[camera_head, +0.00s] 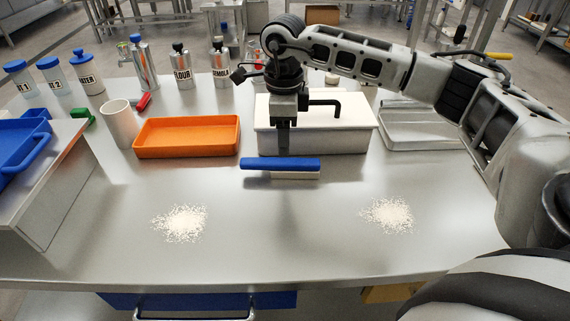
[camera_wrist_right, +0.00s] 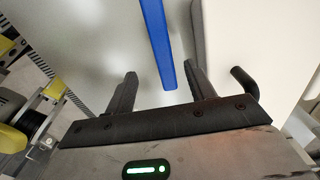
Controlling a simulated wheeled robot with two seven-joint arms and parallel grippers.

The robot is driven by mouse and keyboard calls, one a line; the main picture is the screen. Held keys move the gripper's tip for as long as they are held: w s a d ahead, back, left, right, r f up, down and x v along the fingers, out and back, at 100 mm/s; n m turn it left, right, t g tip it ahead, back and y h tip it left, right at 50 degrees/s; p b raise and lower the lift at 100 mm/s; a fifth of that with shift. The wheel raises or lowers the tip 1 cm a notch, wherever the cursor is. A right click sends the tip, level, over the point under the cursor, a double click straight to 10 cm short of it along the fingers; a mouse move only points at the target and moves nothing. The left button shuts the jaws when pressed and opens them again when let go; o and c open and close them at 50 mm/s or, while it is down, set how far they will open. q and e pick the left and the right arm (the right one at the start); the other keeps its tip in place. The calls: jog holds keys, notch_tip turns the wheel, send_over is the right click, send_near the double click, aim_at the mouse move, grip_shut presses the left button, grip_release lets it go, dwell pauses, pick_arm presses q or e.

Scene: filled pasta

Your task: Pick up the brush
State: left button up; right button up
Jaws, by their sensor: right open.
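The brush (camera_head: 280,164) has a blue back and a strip of pale bristles below it. It lies on the steel table in front of the white lidded container. My right gripper (camera_head: 283,148) points down right behind and above the brush, close to it. In the right wrist view, the blue brush (camera_wrist_right: 155,40) lies between the lines of my right gripper's two open fingers (camera_wrist_right: 160,72), with its near end around the fingertips. I cannot tell whether a finger touches it. My left gripper is not in view.
An orange tray (camera_head: 188,152) is left of the brush, with a white cup (camera_head: 120,124) beside it. The white container (camera_head: 345,141) with a black handle is close behind my right gripper. Two white powder piles (camera_head: 181,222) (camera_head: 387,214) lie in front. Bottles stand behind.

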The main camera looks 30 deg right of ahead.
aim_at(284, 161)
jog(key=f, duration=0.8)
jog(key=shift+w+d+f, duration=0.15)
jog(key=shift+w, duration=0.05)
jog(key=c, duration=1.1)
